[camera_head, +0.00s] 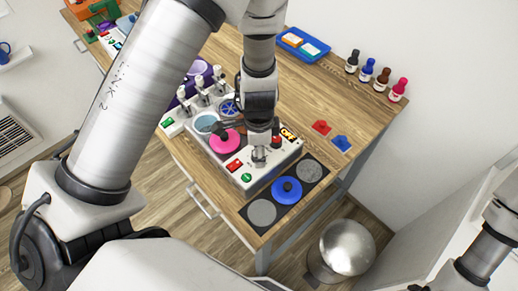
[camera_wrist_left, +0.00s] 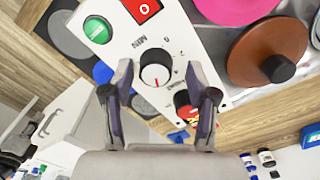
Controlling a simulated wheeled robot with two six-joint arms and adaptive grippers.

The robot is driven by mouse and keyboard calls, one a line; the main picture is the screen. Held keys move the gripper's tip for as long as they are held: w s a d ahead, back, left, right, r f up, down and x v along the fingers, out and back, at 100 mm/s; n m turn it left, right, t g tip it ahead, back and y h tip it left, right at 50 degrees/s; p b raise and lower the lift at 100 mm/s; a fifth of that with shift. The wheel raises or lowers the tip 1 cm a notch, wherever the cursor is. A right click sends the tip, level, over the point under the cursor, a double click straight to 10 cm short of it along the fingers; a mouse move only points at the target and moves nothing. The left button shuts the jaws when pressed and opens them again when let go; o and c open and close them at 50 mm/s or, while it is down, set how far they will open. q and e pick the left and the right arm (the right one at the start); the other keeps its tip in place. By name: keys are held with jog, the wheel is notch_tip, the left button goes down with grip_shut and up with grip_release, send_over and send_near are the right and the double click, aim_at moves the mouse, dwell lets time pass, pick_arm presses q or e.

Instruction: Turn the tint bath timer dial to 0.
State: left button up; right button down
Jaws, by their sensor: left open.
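The timer dial (camera_wrist_left: 155,66) is a black round knob with a pale face and a red line on the white bath unit (camera_wrist_left: 205,50). In the left wrist view its red line points toward the bottom of the picture; small marks and the letters MIN are printed around it, too small to read surely. My left gripper (camera_wrist_left: 159,78) is open, with one finger on each side of the dial; I cannot tell whether they touch it. In the head view the white bath unit (camera_head: 222,165) shows under my left arm, and the dial is not clearly visible.
A blue lid (camera_head: 279,193) lies on a dark mat. Several small bottles (camera_head: 382,78) stand at the back edge.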

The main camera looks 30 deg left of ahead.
pick_arm(q)
jog(key=shift+s+r, duration=0.1)
jog(key=shift+s, duration=0.1)
jog(key=shift+s+r, duration=0.1)
jog(key=shift+s, duration=0.15)
jog(key=shift+c, duration=1.4)
jog(key=c, duration=0.5)
grip_shut()
jog(key=shift+w, duration=0.1)
pick_arm(e)
jog(key=shift+s+r, duration=0.15)
jog(key=shift+s, duration=0.15)
